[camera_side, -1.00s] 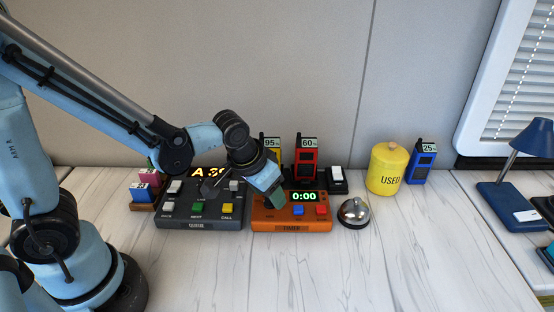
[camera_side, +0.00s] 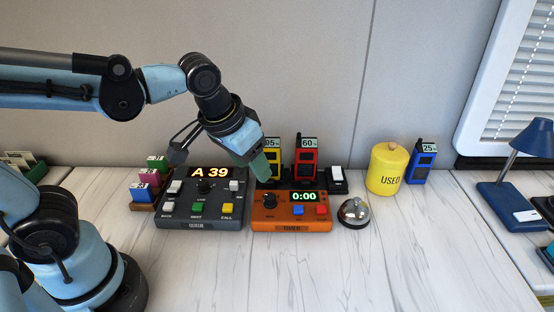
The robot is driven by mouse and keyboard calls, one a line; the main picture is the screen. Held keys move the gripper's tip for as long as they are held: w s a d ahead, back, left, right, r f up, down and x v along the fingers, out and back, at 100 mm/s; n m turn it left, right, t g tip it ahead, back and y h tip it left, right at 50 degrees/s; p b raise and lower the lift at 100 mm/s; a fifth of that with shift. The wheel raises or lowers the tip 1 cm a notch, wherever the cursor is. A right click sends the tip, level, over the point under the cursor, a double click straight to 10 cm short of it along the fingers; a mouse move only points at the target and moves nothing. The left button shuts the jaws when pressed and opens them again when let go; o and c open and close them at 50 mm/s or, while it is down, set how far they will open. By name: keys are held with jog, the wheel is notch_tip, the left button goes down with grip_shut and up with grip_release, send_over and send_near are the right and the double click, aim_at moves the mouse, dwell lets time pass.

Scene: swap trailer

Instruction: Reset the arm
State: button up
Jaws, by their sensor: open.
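My gripper (camera_side: 217,160) hangs above the far edge of the dark grey queue console (camera_side: 197,224) and the orange timer (camera_side: 291,227). It is open, with one dark finger to the left and a greenish finger to the right. Nothing shows between the fingers. The console display reads A 39 and is fully visible. The timer display reads 0:00. My gripper partly covers the yellow radio (camera_side: 272,147) behind it.
A red radio (camera_side: 306,158) stands in a dark holder behind the timer. A silver bell (camera_side: 354,212), a yellow USED jar (camera_side: 386,170) and a blue radio (camera_side: 422,161) stand to the right. A blue lamp (camera_side: 512,170) is at far right. The front tabletop is clear.

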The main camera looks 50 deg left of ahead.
jog(key=shift+s+r, duration=0.2)
jog(key=shift+r, duration=0.25)
jog(key=shift+s+a+f+t, duration=0.3)
jog(key=shift+a+t, duration=0.15)
jog(key=shift+a, duration=0.4)
jog(key=shift+s+a+f+t, duration=0.35)
jog(key=shift+a+t, duration=0.15)
jog(key=shift+a, duration=0.3)
jog(key=shift+s+a+f+t, duration=0.3)
jog(key=shift+a+t, duration=0.15)
jog(key=shift+a, duration=0.4)
jog(key=shift+r, duration=0.1)
jog(key=shift+c, duration=0.4)
